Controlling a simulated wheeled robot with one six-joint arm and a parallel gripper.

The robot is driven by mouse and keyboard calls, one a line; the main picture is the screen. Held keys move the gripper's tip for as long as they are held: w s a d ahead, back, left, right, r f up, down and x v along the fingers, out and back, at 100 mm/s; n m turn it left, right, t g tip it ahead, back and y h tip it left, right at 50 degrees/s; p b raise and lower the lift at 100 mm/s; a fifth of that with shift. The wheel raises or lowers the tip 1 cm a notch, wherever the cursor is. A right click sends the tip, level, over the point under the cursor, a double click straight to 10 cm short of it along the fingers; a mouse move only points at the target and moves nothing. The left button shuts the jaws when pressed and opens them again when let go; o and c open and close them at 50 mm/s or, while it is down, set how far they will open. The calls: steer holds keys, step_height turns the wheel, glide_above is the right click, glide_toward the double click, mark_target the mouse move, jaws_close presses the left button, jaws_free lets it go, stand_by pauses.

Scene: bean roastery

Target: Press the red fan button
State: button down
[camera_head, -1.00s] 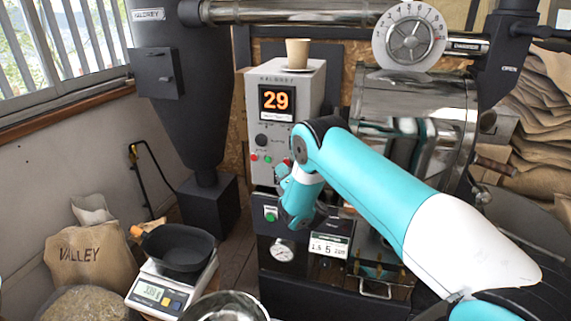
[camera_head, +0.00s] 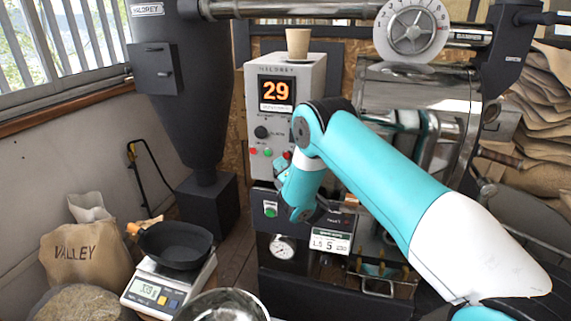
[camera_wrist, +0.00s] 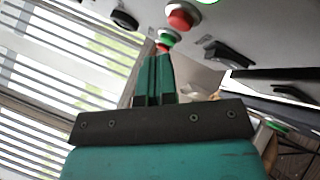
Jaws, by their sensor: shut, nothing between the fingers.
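The grey control panel (camera_head: 285,117) of the roaster carries a lit "29" display. Below it are a small red button (camera_head: 253,151), a green button (camera_head: 268,153) and another red button (camera_head: 287,155) partly behind my arm. Their labels are too small to read, so I cannot tell which is the fan's. In the wrist view a large red button (camera_wrist: 181,17) is nearest, with a green button (camera_wrist: 170,38) and a small red button (camera_wrist: 163,48) beyond. My gripper (camera_wrist: 159,60) is shut and empty, its tips just below the small red button in the picture; contact cannot be told.
A black knob (camera_head: 261,132) sits above the buttons, and a separate green button (camera_head: 270,209) below. A paper cup (camera_head: 298,43) stands on top of the panel. A scale (camera_head: 165,290) with a black pan (camera_head: 175,246) and a metal bowl (camera_head: 222,306) stand front left.

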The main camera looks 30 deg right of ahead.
steer(key=s+a+b, duration=0.2)
steer(key=s+b, duration=0.1)
steer(key=b, duration=0.7)
steer(key=shift+s+a, duration=0.1)
steer(key=shift+a, duration=0.25)
stand_by(0.6)
